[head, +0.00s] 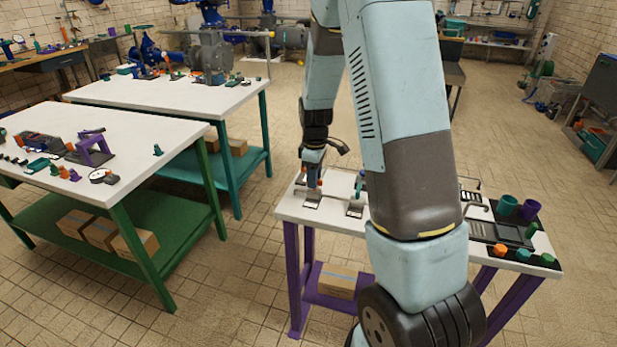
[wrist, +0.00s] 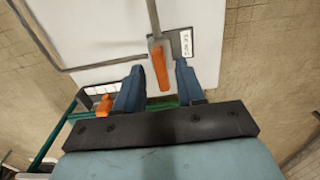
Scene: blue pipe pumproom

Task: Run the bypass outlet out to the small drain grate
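My gripper (head: 313,172) is low over the left end of the white-topped bench (head: 335,222) with purple legs. In the wrist view my gripper (wrist: 158,67) has its two blue fingers spread, with an orange grip (wrist: 160,69) in the gap between them. The grip is on the end of a thin grey bar (wrist: 153,18). I cannot tell whether the fingers touch it. A dark plate with a white label (wrist: 187,44) lies beside it; the lettering is unreadable. I cannot pick out the bypass outlet or the small drain grate with certainty; my arm hides the bench middle.
A bent thin rail (wrist: 95,62) runs along the bench in the wrist view. Dark cups and coloured knobs (head: 523,258) stand at the bench's right end, near a dark ribbed tray (head: 497,230). A green-legged table (head: 130,180) stands left, across open tiled floor.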

